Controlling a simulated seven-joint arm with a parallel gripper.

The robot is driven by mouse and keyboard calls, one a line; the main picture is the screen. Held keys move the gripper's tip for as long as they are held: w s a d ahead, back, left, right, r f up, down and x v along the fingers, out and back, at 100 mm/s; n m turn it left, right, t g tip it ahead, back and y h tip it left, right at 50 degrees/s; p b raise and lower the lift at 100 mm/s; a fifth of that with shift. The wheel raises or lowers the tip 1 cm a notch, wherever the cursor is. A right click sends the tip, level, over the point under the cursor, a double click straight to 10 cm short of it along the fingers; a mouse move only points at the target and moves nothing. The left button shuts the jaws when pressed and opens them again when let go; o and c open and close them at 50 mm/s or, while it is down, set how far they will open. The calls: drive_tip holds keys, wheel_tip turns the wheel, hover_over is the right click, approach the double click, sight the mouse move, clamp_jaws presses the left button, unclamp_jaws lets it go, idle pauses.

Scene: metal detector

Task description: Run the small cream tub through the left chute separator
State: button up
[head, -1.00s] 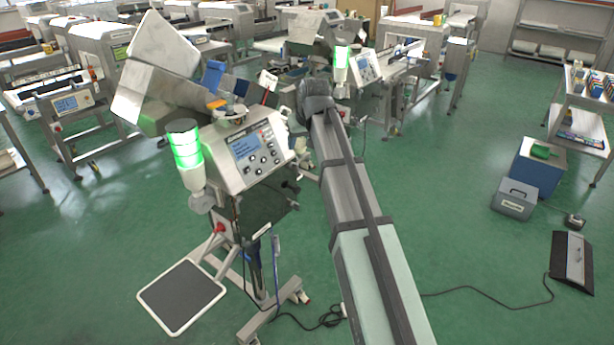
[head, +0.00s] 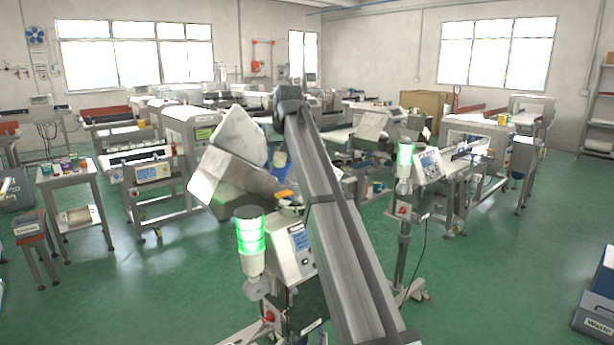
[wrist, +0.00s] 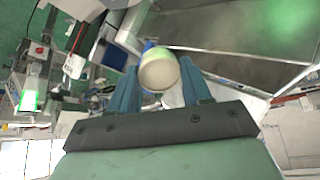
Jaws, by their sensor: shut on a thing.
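The small cream tub (wrist: 160,73) is between the blue fingers of my gripper (wrist: 160,66) in the wrist view. The gripper is shut on it, and the tub is off any surface that I can make out. The left chute separator has a tilted metal chute (head: 222,178), a control box (head: 298,243) and a green-lit beacon (head: 250,236) in the head view. A broad metal surface (wrist: 225,65), probably its chute, lies beside the tub in the wrist view. In the head view my arm hides the gripper, the tub and part of the separator.
A second separator with a green beacon (head: 405,155) and control panel (head: 430,162) stands to the right. A small table with coloured tubs (head: 68,175) is at the left. A waste bin (head: 596,315) is at the lower right. Green floor is open at right.

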drive_tip(key=w+a+r, duration=0.2)
drive_tip(key=a, duration=0.9)
drive_tip(key=shift+w+a+r+n, duration=0.2)
drive_tip(key=shift+a+n, duration=0.05)
drive_tip(key=shift+n, duration=0.05)
drive_tip(key=o, duration=1.1)
drive_tip(key=v, duration=1.4)
drive_tip(key=shift+s+f, duration=0.25)
